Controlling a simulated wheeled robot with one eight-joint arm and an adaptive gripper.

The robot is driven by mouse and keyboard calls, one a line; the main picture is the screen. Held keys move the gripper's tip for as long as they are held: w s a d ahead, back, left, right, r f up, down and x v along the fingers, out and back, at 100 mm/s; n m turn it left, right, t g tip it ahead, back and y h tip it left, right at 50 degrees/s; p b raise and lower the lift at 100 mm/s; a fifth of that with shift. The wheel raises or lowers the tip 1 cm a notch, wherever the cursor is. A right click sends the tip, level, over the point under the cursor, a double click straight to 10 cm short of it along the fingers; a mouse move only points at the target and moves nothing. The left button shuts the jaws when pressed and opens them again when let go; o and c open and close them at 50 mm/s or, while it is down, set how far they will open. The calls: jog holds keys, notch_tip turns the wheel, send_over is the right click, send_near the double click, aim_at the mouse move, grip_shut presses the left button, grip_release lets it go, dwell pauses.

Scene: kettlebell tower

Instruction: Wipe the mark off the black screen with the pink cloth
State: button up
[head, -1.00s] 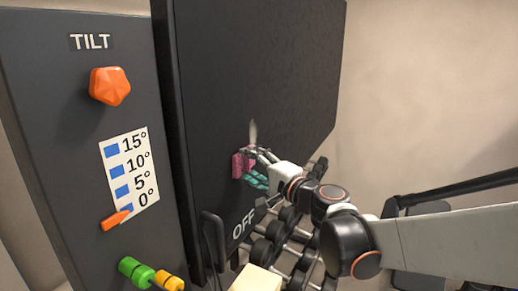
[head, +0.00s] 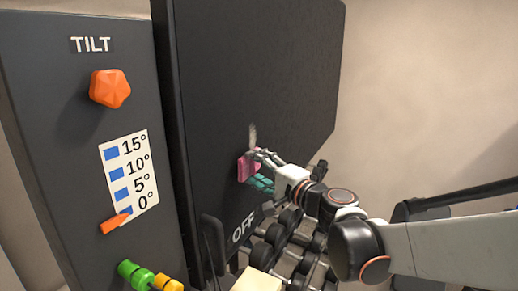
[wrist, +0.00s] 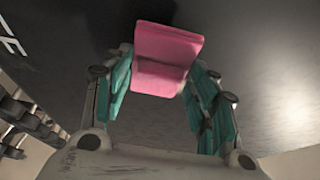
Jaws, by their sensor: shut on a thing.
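The black screen (head: 260,70) fills the middle of the head view as a large upright panel. A pale, whitish mark (head: 253,134) shows on it just above the cloth. The pink cloth (head: 246,168), a folded block, is held at the screen's face. It also shows in the wrist view (wrist: 168,48), between the teal finger pads. My gripper (head: 259,170) is shut on the cloth, at the lower middle of the screen. The cloth seems to touch the screen, though the contact itself is hidden. The wrist view does not clearly show the mark.
A grey panel at left carries a TILT label, an orange knob (head: 109,88), an angle scale (head: 129,176) and an orange pointer (head: 115,223). Green and yellow knobs (head: 137,274) sit below. A rack of dumbbells (head: 285,242) stands under the screen. A beige block (head: 257,281) is at the bottom.

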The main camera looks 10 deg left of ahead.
jog(key=shift+w+d, duration=0.25)
jog(key=shift+w, duration=0.35)
jog(key=shift+w+a, duration=0.25)
jog(key=shift+a, duration=0.55)
notch_tip(320, 180, up, 8)
jog(key=p, duration=0.5)
jog(key=shift+d+r, duration=0.1)
jog(key=shift+d, duration=0.05)
